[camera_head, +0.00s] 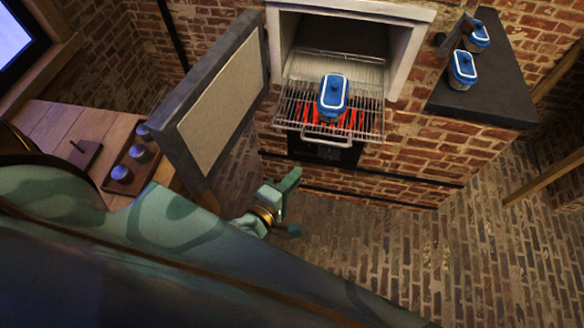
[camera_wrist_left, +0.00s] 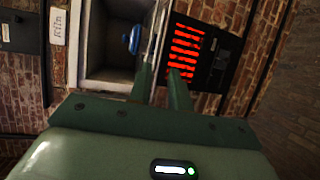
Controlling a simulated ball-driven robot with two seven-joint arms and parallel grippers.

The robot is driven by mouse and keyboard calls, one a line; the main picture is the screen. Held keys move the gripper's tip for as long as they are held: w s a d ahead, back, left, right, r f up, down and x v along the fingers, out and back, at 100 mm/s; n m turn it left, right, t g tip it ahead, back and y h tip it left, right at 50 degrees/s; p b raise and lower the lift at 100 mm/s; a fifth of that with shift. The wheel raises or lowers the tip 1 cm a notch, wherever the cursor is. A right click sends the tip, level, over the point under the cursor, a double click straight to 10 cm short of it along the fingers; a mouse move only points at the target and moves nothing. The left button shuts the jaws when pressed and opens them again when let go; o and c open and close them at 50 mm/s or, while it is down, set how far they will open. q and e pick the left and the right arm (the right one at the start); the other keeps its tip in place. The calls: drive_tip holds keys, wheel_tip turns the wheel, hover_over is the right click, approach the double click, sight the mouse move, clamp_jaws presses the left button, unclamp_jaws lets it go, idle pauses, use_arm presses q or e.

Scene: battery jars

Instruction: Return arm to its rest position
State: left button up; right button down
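My left gripper (camera_head: 292,206) is in front of and below the kiln opening, over the brick floor. Its two green fingers stand apart with nothing between them. They also show apart in the left wrist view (camera_wrist_left: 162,88), with the kiln front and red glowing bars (camera_wrist_left: 185,52) beyond. My green patterned left arm (camera_head: 150,225) crosses the lower left of the head view. My right gripper is not in view.
The kiln's thick door (camera_head: 222,100) stands open, left of the opening. A blue-lidded jar (camera_head: 333,96) sits on the extended wire rack (camera_head: 365,110). Two similar jars (camera_head: 462,70) stand on the dark counter (camera_head: 500,95). A wooden tray (camera_head: 135,165) holds small cylinders at left.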

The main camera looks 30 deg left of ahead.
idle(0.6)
use_arm(q)
drive_tip(key=s+f+m+g+b, duration=0.1)
drive_tip(key=s+f+m+g, duration=0.1)
drive_tip(key=s+f+m, duration=0.35)
drive_tip(key=s+f+m+g, duration=0.3)
drive_tip(key=f, duration=0.6)
drive_tip(key=s+f+m+g+b, duration=0.1)
drive_tip(key=s+f+m+g, duration=0.1)
drive_tip(key=s+f+m, duration=0.4)
drive_tip(key=s+a+f+m+g+y+b, duration=0.1)
drive_tip(key=s+a+f+m+g+b, duration=0.1)
drive_tip(key=s+f, duration=0.7)
drive_tip(key=s+a+f+m+g+y+b, duration=0.1)
drive_tip(key=s+a+f+m+g+b, duration=0.2)
drive_tip(key=s+a+f+g, duration=0.3)
drive_tip(key=shift+s+a+f+m, duration=0.25)
drive_tip(key=shift+s+f+m, duration=0.6)
drive_tip(key=shift+s+f, duration=1.15)
